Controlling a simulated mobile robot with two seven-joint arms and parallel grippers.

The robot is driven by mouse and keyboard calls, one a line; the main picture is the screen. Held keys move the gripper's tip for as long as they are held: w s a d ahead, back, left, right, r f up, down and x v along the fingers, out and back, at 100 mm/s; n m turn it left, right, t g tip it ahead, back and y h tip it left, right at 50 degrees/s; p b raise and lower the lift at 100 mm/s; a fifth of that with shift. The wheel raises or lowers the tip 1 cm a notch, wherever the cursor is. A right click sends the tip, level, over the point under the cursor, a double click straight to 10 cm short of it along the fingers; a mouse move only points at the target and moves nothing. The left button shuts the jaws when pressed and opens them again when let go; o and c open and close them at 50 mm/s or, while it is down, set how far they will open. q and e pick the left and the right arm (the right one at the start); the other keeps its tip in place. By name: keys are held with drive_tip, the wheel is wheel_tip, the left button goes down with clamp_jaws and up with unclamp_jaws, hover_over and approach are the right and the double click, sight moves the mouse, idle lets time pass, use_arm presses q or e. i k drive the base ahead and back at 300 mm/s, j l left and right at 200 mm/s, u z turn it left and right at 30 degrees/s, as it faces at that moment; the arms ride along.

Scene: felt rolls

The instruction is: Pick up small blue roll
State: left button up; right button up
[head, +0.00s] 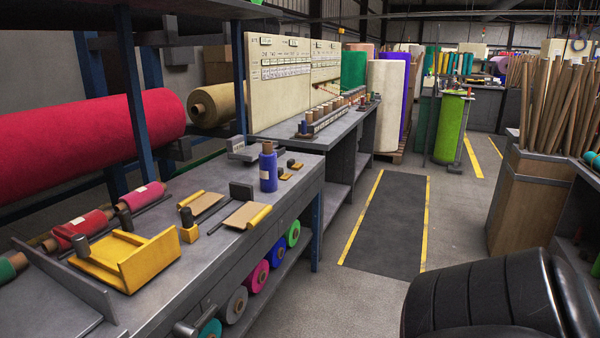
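A small blue roll (268,170) stands upright on the grey workbench (228,220), near its far right corner. It has a brown core showing at the top and a pale label on its side. Another blue roll (277,251) lies end-on under the bench, in a row between a pink roll (259,278) and a green roll (293,233). Neither of my grippers is in view, and nothing is seen touching the upright blue roll.
A yellow tray (124,258), a yellow-edged board (247,215) and small dark weights share the bench. Red rolls (82,230) lie at its left. A second bench (345,125) stands behind. The floor mat (388,220) is clear. A cardboard bin of tubes (530,205) stands right.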

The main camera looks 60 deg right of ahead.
sight(268, 159)
drive_tip(key=z, duration=1.65)
drive_tip(key=i+l+u, duration=0.2)
drive_tip(key=i+l, duration=0.3)
drive_tip(key=i+l+u, duration=0.2)
drive_tip(key=i+l, duration=0.4)
drive_tip(key=i+l+u, duration=0.15)
drive_tip(key=i+l, duration=0.35)
drive_tip(key=l, duration=0.15)
